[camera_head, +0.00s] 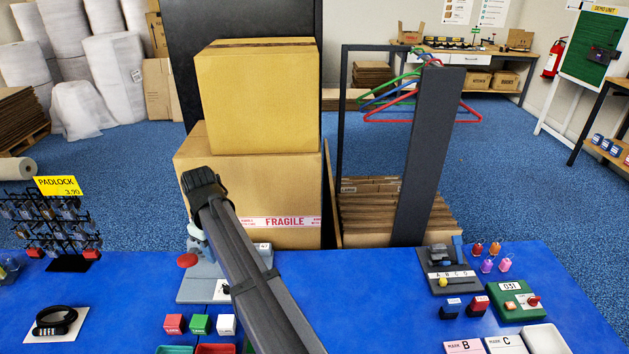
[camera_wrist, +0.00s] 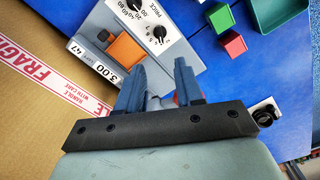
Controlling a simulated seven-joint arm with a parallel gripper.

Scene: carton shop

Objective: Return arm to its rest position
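My arm reaches up from the front edge of the head view and bends over a grey device (camera_head: 198,287). My gripper (camera_wrist: 160,66) shows in the wrist view with its two dark blue fingers apart. I see nothing held between the fingers. The grey device also shows in the wrist view (camera_wrist: 109,22), with black dials, an orange block and a price label close to the left finger. A red round part (camera_head: 187,260) stands by the device. In the head view, my arm hides most of the gripper and part of the device.
Two stacked cartons (camera_head: 259,97) stand just behind the blue table (camera_head: 385,290). Coloured cubes (camera_head: 200,324) and trays lie in front of the device. A padlock rack (camera_head: 68,225) is at left; a switch panel (camera_head: 452,272) is at right. The table's middle right is clear.

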